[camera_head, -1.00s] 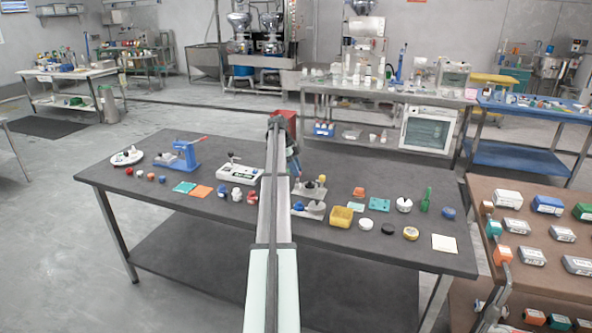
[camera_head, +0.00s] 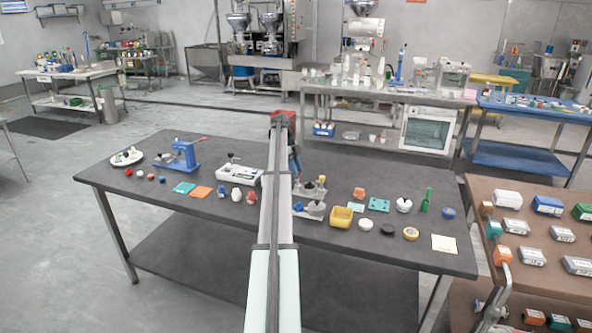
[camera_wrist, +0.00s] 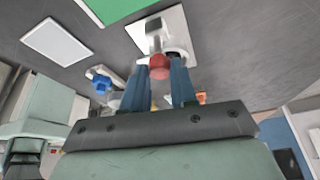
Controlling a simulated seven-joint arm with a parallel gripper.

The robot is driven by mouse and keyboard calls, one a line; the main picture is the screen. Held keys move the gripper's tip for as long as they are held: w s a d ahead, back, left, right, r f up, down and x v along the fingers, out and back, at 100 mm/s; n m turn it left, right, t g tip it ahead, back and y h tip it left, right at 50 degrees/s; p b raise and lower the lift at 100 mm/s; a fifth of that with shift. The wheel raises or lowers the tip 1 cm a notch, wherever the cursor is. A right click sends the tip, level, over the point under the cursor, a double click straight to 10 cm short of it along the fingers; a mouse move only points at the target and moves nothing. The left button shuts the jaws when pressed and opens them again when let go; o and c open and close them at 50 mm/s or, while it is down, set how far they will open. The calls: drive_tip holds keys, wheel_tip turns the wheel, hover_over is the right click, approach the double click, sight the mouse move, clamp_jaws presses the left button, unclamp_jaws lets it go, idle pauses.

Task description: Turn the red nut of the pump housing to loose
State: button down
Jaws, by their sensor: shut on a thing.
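The red nut (camera_wrist: 160,66) shows between the blue fingers of my gripper (camera_wrist: 167,68) in the wrist view, which are shut on it. Behind it is a grey and white fitting (camera_wrist: 153,35) on a white plate (camera_wrist: 183,28), which I take to be the pump housing. In the head view my arm hides most of that spot on the dark table (camera_head: 230,222), and the nut cannot be made out there. My gripper (camera_head: 295,172) shows only in part there, beside the arm.
A blue hand press (camera_head: 183,155) and a white plate with small parts (camera_head: 127,157) stand on the left. A yellow bin (camera_head: 341,216) and a green bottle (camera_head: 425,199) stand on the right. Another fitting with a blue knob (camera_wrist: 101,83) is close by in the wrist view.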

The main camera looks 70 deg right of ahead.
drive_tip(key=c, duration=0.9)
unclamp_jaws()
drive_tip(key=shift+r, duration=0.1)
drive_tip(key=v, duration=1.3)
drive_tip(key=shift+w+r, duration=0.15)
drive_tip(key=shift+r, duration=0.15)
